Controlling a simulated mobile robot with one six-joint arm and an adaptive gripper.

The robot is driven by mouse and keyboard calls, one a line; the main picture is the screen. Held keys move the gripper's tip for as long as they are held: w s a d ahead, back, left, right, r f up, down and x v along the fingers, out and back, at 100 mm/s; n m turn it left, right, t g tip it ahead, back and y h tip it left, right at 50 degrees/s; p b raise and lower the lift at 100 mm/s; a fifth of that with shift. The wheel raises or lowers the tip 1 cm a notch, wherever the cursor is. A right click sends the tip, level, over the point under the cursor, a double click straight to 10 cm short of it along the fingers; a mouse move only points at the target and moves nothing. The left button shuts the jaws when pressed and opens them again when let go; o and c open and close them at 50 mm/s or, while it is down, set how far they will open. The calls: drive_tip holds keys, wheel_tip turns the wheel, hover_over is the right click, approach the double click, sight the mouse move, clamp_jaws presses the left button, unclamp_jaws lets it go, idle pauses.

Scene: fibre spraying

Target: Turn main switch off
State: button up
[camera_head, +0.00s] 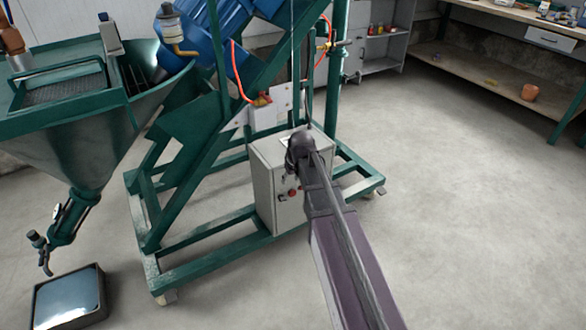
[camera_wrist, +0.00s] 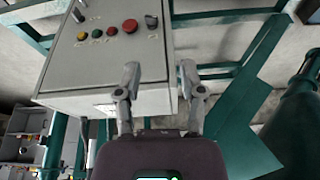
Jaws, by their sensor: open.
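A light grey control box (camera_head: 263,190) stands on the green machine frame, and my gripper (camera_head: 301,148) is in front of its upper part in the head view. In the wrist view the control box (camera_wrist: 105,50) fills the upper left. Its panel has a large red button (camera_wrist: 130,26), several small coloured buttons (camera_wrist: 97,34), a dark knob (camera_wrist: 152,21) at the right and a handle-like part (camera_wrist: 78,14) at the left. I cannot tell which is the main switch. My gripper (camera_wrist: 159,75) is open and empty, its fingers near the box's edge.
Green frame beams (camera_head: 205,262) run around the box at floor level. A metal hopper (camera_head: 75,140) is at the left, with a tray (camera_head: 68,297) on the floor below. Hoses and a blue motor (camera_head: 205,25) are above. The floor at the right (camera_head: 460,190) is clear.

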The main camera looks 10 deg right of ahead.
drive_tip(key=s+r+p, duration=0.4)
drive_tip(key=r+p, duration=0.1)
drive_tip(key=shift+s+a+r+m+g, duration=0.2)
drive_tip(key=shift+r+m+g, duration=0.1)
drive_tip(key=shift+g, duration=0.1)
drive_tip(key=o, duration=0.4)
drive_tip(key=shift+c, duration=0.2)
drive_tip(key=d+f+t+y+b, duration=0.2)
drive_tip(key=f+t+b, duration=0.3)
drive_tip(key=f+b, duration=0.5)
drive_tip(key=w+d+f+m+t+y+b, duration=0.1)
drive_tip(key=d+f+t+b, duration=0.3)
drive_tip(key=f+b, duration=0.7)
drive_tip(key=y+b, duration=0.1)
drive_tip(key=b, duration=1)
drive_tip(key=shift+w+f+t+y, duration=0.2)
drive_tip(key=shift+w+t+y, duration=0.1)
drive_tip(key=shift+t+y, duration=0.1)
drive_tip(key=shift+w+a+b, duration=0.1)
drive_tip(key=shift+w+b, duration=0.05)
drive_tip(key=shift+b, duration=0.15)
